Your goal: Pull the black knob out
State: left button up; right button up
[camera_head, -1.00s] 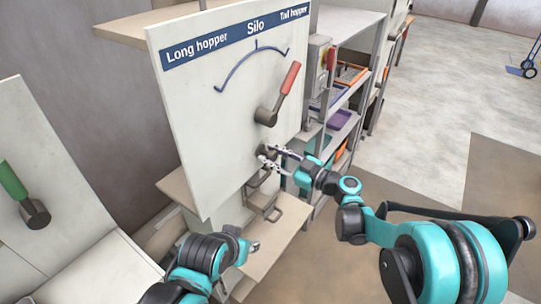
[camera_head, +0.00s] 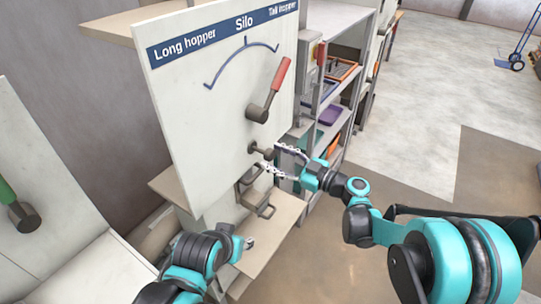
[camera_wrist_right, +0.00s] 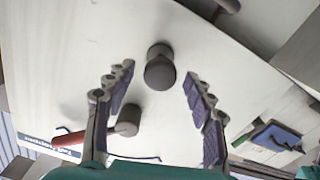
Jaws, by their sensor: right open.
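The black knob (camera_head: 262,152) stands out from the white panel on a short stem, below the red-handled lever. In the right wrist view the knob (camera_wrist_right: 160,72) sits ahead, centred between the spread fingers. My right gripper (camera_head: 270,156) is open, just to the right of the knob, with its fingertips on either side of the knob's outer end. In the wrist view no finger visibly touches it. My left gripper (camera_head: 248,243) is low in front of the panel, near the tan shelf; its jaws are too small to read.
The white Silo panel (camera_head: 195,110) carries the red lever (camera_head: 270,90). Metal handles (camera_head: 257,200) are below the knob, above a tan ledge (camera_head: 275,230). A shelf rack (camera_head: 335,100) stands right behind. A green-handled lever (camera_head: 20,212) is at left.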

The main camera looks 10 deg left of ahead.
jog(key=v, duration=1)
jog(key=shift+a, duration=0.1)
